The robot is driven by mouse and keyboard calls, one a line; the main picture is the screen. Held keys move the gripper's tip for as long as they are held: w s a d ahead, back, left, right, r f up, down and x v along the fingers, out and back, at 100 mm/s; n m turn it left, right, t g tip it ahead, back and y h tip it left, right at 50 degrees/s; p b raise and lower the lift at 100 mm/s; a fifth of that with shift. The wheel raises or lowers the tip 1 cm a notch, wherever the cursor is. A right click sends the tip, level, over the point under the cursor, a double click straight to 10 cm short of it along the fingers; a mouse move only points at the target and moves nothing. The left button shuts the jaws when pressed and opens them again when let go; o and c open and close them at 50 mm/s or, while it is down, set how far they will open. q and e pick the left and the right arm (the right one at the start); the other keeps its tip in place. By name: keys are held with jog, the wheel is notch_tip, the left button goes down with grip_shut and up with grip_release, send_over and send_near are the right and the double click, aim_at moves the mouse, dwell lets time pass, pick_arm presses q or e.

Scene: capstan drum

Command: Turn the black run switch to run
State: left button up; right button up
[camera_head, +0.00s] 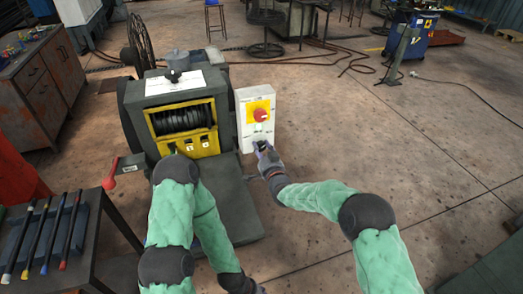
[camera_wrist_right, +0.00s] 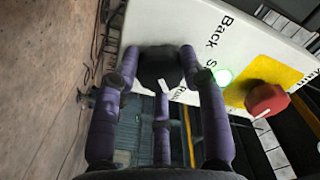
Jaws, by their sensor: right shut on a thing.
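The black run switch (camera_wrist_right: 160,68) is a round dark knob with a white pointer mark, set on the white control panel (camera_head: 246,103). In the right wrist view the fingers of my right gripper (camera_wrist_right: 161,85) are closed around the knob, and the white mark shows between them, near the printed word "Run". In the head view my right gripper (camera_head: 262,150) is at the lower part of the panel and hides most of the switch. My left arm bends down to the bottom edge of the head view; its fingers do not show.
Above the switch is a red rotary knob (camera_head: 260,115) on a yellow plate; a lit green lamp (camera_wrist_right: 222,76) is beside the switch. The capstan machine (camera_head: 184,117) stands left of the panel, with a red-handled crank (camera_head: 109,181).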

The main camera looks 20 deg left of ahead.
jog(key=shift+w+d+r, duration=0.15)
jog(key=shift+w+r, duration=0.1)
jog(key=shift+r, duration=0.5)
jog(key=o, duration=1.1)
jog(key=shift+s+f, duration=0.1)
jog(key=shift+f, duration=0.3)
jog(key=v, duration=1.2)
